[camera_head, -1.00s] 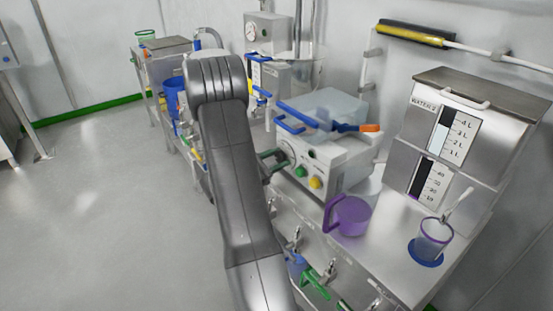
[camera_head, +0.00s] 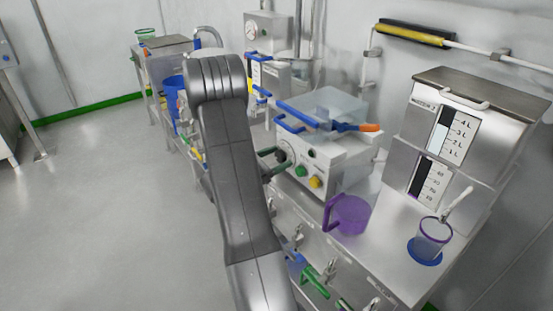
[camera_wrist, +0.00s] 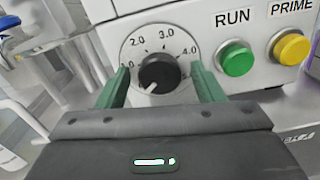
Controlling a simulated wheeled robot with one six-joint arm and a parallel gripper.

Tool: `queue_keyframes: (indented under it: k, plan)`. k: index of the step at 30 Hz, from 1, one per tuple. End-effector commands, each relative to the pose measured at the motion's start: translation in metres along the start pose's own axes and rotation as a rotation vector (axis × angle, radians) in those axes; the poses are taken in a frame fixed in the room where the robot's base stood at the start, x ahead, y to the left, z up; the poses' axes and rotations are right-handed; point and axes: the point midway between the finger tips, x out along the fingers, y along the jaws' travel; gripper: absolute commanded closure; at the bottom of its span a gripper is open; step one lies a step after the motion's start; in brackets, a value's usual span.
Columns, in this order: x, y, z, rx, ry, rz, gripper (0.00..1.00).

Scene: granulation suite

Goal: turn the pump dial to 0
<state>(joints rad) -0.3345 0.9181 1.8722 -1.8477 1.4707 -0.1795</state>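The pump (camera_head: 338,168) is a white box on the steel bench, with its dial on the front panel. In the wrist view the dial (camera_wrist: 159,71) is a round black knob with a white pointer mark aimed down and slightly left. The scale around it shows 2.0 at upper left, 3.0 at top and 4.0 at right; the lower part is hidden by my gripper. My gripper (camera_wrist: 161,87) is open, with one green finger on each side of the knob and visible gaps. It also shows at the pump front in the head view (camera_head: 272,163).
A green RUN button (camera_wrist: 236,58) and a yellow PRIME button (camera_wrist: 291,47) sit right of the dial. A clear container (camera_head: 325,105) with blue handles is on the pump. A purple jug (camera_head: 347,213) stands close by on the right. Open floor lies left.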

Motion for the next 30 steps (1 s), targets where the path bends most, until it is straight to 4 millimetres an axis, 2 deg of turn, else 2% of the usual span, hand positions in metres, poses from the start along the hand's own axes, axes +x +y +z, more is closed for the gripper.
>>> queue_keyframes:
  k: [8,13,30]
  plan:
    - [-0.001,0.0,0.0,0.001,0.0,0.0,0.39]
    - [-0.013,0.001,-0.001,0.001,0.0,0.004,0.39]
    - [-0.113,0.001,-0.001,0.001,0.001,0.004,0.39]
